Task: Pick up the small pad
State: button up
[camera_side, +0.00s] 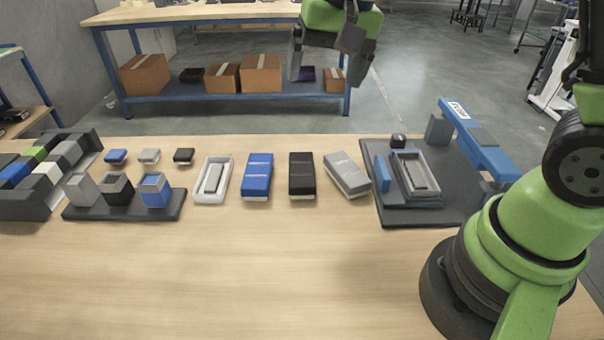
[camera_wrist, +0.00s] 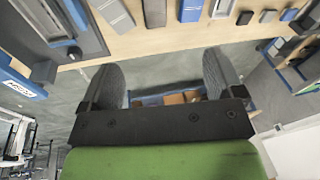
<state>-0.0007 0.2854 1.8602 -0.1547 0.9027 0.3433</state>
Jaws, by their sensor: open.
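Three small pads lie in a row at the back left of the table in the side view: a blue one (camera_side: 115,157), a grey one (camera_side: 149,156) and a black one (camera_side: 183,155). They also show at the top right of the wrist view, as black (camera_wrist: 245,18), grey (camera_wrist: 267,16) and blue (camera_wrist: 288,15). I cannot tell which is meant. My gripper (camera_side: 325,55) is open and empty, high beyond the table's back edge and right of the pads. Its spread fingers also frame the wrist view (camera_wrist: 162,70).
A dark rack (camera_side: 125,205) holds several blocks before the small pads. A white tray (camera_side: 227,181) and blue, black and grey cases (camera_side: 348,175) stand in a row. A dark fixture board (camera_side: 400,215) with a blue arm is at right. The table's front is clear.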

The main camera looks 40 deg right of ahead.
jog(key=m+g, duration=0.1)
jog(key=g, duration=0.1)
send_near(302, 171)
jog(key=shift+m+g+h, duration=0.3)
jog(key=f, duration=0.4)
jog(key=shift+w+f, duration=0.2)
jog(key=shift+w, duration=0.15)
jog(key=shift+a+f, duration=0.15)
jog(key=shift+f, duration=1.35)
jog(key=shift+a+f, duration=0.1)
jog(key=shift+f, duration=1.4)
jog(key=c, duration=1)
